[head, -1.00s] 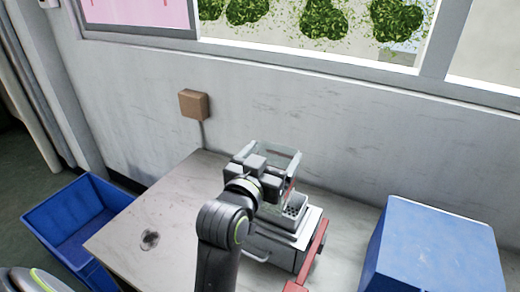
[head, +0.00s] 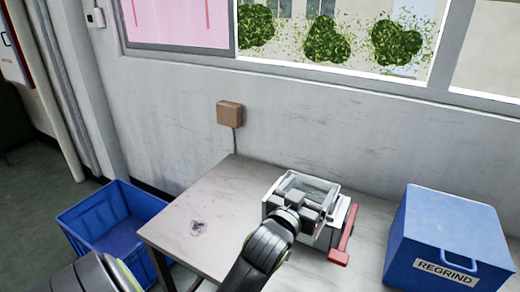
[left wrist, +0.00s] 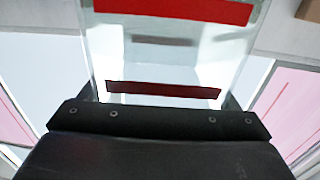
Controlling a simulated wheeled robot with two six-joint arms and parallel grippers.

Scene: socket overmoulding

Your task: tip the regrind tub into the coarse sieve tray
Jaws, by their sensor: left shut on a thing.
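My left gripper (head: 308,201) is shut on a clear, see-through tub (head: 312,184), which I take as the regrind tub. In the left wrist view the tub (left wrist: 175,65) fills the space beyond the gripper and carries red strips; no contents can be made out. In the head view the tub is over a white-grey unit (head: 335,232) on the table. I cannot tell whether it touches the unit or how far it tilts. The sieve tray cannot be made out now, with the tub and gripper over the unit. My right gripper is not in view.
A red bar (head: 344,238) runs along the unit's right side. A blue box labelled REGRIND (head: 440,220) stands at the right. A blue crate (head: 85,222) stands left of the table (head: 180,235), whose left part is mostly clear. The wall is behind.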

